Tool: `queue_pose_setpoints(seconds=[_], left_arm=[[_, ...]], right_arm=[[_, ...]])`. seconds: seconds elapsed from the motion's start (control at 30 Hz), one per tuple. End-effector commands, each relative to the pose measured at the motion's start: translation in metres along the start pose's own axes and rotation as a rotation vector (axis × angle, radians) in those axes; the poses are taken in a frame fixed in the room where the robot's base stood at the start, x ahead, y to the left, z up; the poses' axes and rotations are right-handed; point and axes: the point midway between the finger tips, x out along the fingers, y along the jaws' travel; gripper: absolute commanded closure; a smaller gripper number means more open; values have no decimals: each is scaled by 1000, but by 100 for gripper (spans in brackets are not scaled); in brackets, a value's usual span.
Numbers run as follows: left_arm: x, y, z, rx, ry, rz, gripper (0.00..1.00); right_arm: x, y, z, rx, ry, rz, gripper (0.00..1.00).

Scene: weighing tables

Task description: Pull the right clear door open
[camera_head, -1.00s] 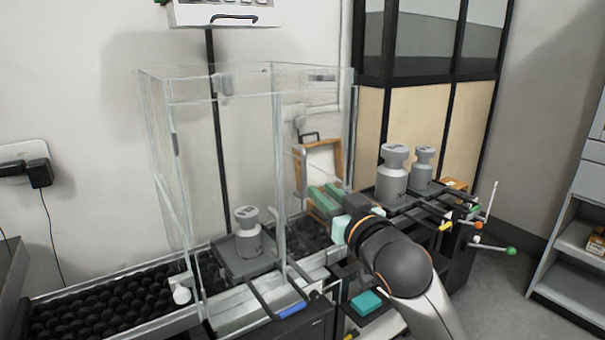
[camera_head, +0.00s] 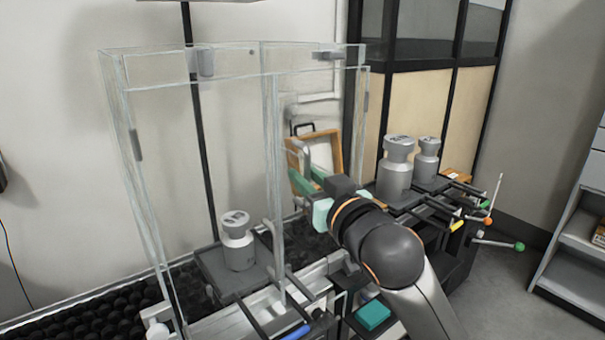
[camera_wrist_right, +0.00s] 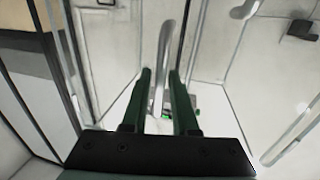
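The right clear door (camera_head: 325,105) is the right-hand front pane of a clear box and looks closed. Its curved grey upright handle (camera_wrist_right: 163,60) shows in the right wrist view, and a small part shows just left of the gripper in the head view. My right gripper (camera_wrist_right: 161,75) has its two dark green fingers apart, one on each side of the handle, with a narrow gap visible. In the head view the gripper (camera_head: 318,180) is at the door front, its fingertips partly hidden by the wrist. My left gripper is not in view.
A grey weight (camera_head: 237,246) stands on a dark plate inside the box. Two more weights (camera_head: 396,172) stand on the bench to the right. A wooden-framed tray (camera_head: 331,148) is behind the door. Rods with coloured ends (camera_head: 518,246) stick out at the right.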

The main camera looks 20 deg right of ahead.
Motion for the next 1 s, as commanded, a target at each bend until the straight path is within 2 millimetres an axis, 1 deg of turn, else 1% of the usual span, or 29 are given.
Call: queue_pose_setpoints(seconds=[0.27,0.5,1.0], left_arm=[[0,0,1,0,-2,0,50],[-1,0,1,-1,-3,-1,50],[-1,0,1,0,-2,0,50]], right_arm=[[0,0,0,-1,0,0,73],[0,0,0,-1,1,0,100],[0,0,0,0,1,0,100]])
